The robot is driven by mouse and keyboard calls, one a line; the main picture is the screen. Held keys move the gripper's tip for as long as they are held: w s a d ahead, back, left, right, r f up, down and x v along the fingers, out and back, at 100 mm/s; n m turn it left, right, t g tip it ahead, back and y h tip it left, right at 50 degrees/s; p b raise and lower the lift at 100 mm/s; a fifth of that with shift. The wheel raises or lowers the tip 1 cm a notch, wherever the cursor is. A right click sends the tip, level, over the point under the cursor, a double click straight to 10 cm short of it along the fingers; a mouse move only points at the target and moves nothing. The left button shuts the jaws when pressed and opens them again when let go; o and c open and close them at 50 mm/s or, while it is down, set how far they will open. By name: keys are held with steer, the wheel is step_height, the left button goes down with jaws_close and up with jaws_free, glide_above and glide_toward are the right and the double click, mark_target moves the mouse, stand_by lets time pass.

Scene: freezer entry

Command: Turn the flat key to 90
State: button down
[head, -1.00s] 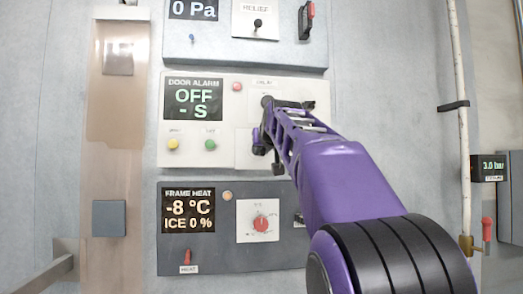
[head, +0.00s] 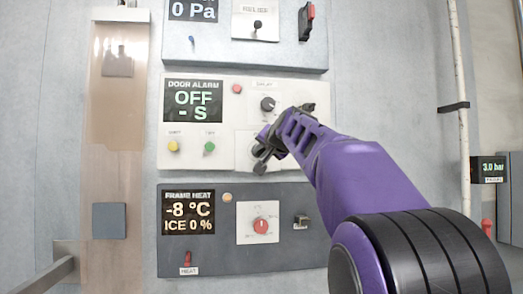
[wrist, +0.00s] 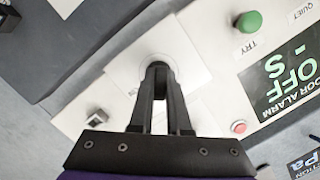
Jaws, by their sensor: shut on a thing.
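The DOOR ALARM panel (head: 230,160) is white and its display (head: 193,101) reads OFF and - S. My gripper (head: 262,158) is at the lower right of this panel, in front of a white square plate (head: 243,152). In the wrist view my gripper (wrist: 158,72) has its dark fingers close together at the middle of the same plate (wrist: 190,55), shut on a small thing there. I take this to be the flat key; the fingers hide it, so its angle cannot be read. A pale round collar shows around the fingertips.
Above the plate is a black knob (head: 267,104), which sits close beside the fingers in the wrist view (wrist: 97,118). A green button (head: 210,148) and a yellow button (head: 173,146) are to the left. The FRAME HEAT panel (head: 200,255) juts out below.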

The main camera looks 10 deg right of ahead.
steer(key=m, duration=0.3)
steer(key=shift+m+t+y, duration=0.3)
steer(key=shift+t+y, duration=0.1)
steer(key=m+b, duration=0.1)
steer(key=m, duration=0.3)
steer(key=shift+r+t, duration=0.1)
steer(key=shift+t, duration=0.2)
steer(key=c, duration=1.3)
jaws_free()
steer(key=shift+r+m, duration=0.1)
steer(key=shift+m, duration=0.5)
steer(key=o, duration=0.5)
steer(key=shift+a+y, duration=0.1)
steer(key=shift+y, duration=0.3)
steer(key=shift+o, duration=0.2)
steer(key=o, duration=0.6)
steer(key=shift+c, duration=0.2)
steer(key=shift+s, duration=0.1)
steer(key=a+b+v, duration=0.1)
steer(key=b+v, duration=0.1)
steer(key=v, duration=0.4)
steer(key=shift+s+a, duration=0.4)
steer(key=shift+a, duration=0.1)
